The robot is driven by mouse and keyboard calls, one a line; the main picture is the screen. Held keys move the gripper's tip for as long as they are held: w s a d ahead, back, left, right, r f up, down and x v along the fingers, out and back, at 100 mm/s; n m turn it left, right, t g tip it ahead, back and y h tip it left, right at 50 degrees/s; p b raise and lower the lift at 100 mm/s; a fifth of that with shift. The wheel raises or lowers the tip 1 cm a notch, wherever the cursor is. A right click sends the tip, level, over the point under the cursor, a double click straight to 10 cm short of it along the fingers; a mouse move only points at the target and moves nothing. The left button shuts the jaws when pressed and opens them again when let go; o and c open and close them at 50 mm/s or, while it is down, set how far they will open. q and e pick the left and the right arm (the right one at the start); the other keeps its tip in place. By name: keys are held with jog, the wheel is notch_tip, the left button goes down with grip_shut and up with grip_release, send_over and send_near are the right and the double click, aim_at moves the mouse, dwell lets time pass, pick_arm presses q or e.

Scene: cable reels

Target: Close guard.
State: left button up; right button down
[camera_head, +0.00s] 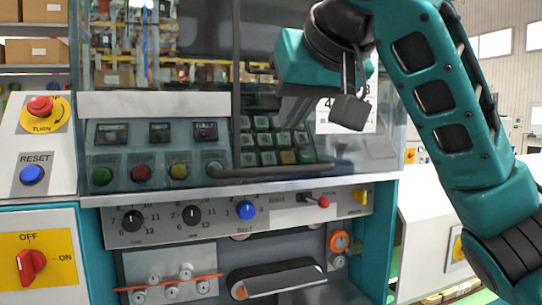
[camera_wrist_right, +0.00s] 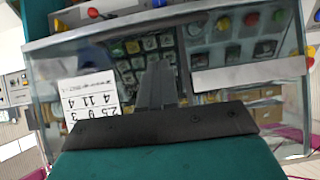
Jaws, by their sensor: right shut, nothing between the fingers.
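The guard (camera_head: 390,140) is a clear, tinted panel across the front of the machine, with a dark vertical bar (camera_head: 236,60) and a dark horizontal bar (camera_head: 270,171) low down. A keypad and buttons show through it. The panel also fills much of the right wrist view (camera_wrist_right: 45,85). I cannot tell how far the guard stands open. My right gripper (camera_head: 349,112) is in front of the panel's upper right part, its fingers shut and empty; they also show in the right wrist view (camera_wrist_right: 155,85). Contact with the panel is unclear. My left gripper is out of view.
Below the guard is a control strip with a blue knob (camera_head: 246,210) and a red-tipped lever (camera_head: 323,202). At left are a red stop button (camera_head: 40,106), a blue reset button (camera_head: 32,174) and a red rotary switch (camera_head: 32,262). A printed sheet (camera_head: 340,118) is behind my gripper.

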notch_tip(320, 180, up, 2)
jog(key=s, duration=0.1)
jog(key=p, duration=0.1)
send_near(271, 156)
jog(key=a, duration=0.3)
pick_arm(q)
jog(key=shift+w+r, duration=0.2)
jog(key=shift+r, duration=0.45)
pick_arm(e)
notch_tip(271, 156, down, 4)
jog(key=shift+w+f, duration=0.1)
jog(key=shift+f, duration=0.1)
jog(key=shift+d, duration=0.1)
